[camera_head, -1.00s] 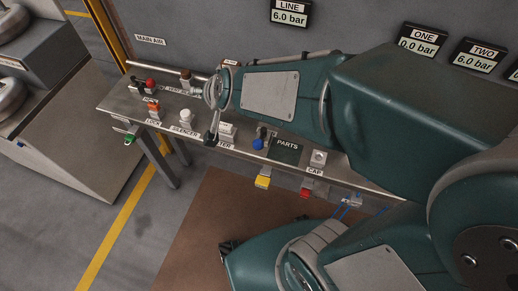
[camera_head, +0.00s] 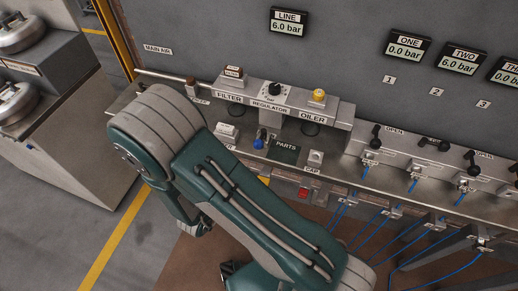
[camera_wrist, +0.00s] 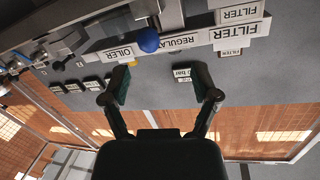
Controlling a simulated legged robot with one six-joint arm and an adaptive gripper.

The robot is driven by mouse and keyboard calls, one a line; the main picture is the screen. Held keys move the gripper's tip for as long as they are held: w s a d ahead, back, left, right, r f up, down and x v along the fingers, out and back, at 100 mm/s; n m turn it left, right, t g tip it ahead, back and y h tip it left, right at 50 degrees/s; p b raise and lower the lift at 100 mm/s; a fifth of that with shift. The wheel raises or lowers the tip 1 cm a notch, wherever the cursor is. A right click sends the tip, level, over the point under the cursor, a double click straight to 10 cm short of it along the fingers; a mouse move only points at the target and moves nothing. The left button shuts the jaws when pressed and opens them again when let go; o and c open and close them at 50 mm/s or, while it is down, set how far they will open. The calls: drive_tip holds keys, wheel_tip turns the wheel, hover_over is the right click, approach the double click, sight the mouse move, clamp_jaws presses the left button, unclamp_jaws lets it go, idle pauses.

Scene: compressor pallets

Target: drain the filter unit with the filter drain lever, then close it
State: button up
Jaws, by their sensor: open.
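The filter unit (camera_head: 229,97) stands on the bench at the left end of a row with the regulator and oiler, a brown cap on top. Its labels also show upside down in the wrist view (camera_wrist: 238,12). A blue-knobbed lever (camera_head: 259,143) stands on the bench in front of the row. A blue ball (camera_wrist: 148,40) shows in the wrist view, beyond my fingertips. I cannot tell for certain that this is the filter drain lever. My gripper (camera_wrist: 163,82) is open with nothing between its fingers. In the head view my arm hides it.
The regulator (camera_head: 270,97) and oiler (camera_head: 314,111) stand close beside the filter. A PARTS plate (camera_head: 285,151) and cap fitting (camera_head: 315,158) lie to the right of the blue knob. Black-handled valves (camera_head: 376,137) and blue hoses line the right side. The line gauge (camera_head: 288,23) reads 6.0 bar.

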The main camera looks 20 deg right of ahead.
sight(258, 143)
drive_tip(key=shift+h, duration=0.7)
drive_tip(key=x, duration=0.6)
drive_tip(key=s+d+x, duration=0.1)
drive_tip(key=x, duration=0.3)
drive_tip(key=shift+s+a+r, duration=0.1)
drive_tip(key=shift+r, duration=0.05)
clamp_jaws()
